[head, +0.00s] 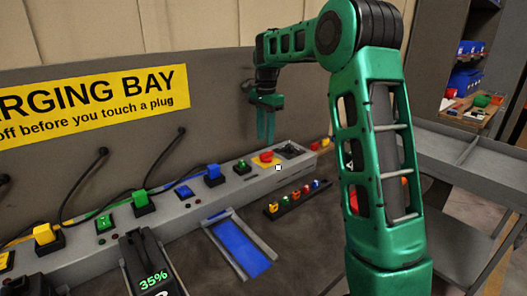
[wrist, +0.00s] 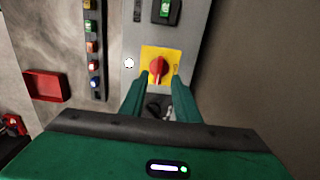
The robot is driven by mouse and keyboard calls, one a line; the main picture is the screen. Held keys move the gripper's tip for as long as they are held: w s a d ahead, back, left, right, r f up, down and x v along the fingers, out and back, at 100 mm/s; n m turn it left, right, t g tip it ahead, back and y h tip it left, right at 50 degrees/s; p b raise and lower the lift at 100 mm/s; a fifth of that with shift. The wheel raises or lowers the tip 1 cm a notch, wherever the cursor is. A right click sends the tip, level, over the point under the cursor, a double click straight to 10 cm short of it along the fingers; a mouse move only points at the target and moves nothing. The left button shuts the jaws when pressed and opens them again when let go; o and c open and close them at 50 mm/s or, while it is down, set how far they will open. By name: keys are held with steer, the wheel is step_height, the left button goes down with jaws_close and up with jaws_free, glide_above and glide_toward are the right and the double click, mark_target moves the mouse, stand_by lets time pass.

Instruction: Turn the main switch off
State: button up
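The main switch is a red rotary knob on a yellow plate, on top of the grey rail near its right end in the head view (head: 266,157). In the wrist view the red knob (wrist: 158,69) shows just beyond my fingertips, with a pale line running roughly along the picture's vertical. The plate's marks are too small to read. My gripper (head: 265,139) points down above the rail by the switch. In the wrist view its two green fingers (wrist: 159,80) are apart with nothing held between them. I cannot tell the exact height of the tips above the knob.
A green rocker on a black base (head: 242,167) sits left of the switch; a dark square fitting (head: 289,150) sits right of it. Coloured plugs and cables line the grey rail (head: 170,208). A black strip of small coloured pieces (head: 298,199) lies in front. The wall stands behind.

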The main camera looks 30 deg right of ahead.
mark_target(265, 153)
step_height(265, 153, down, 6)
steer(key=shift+r, duration=0.1)
stand_by(0.4)
jaws_close()
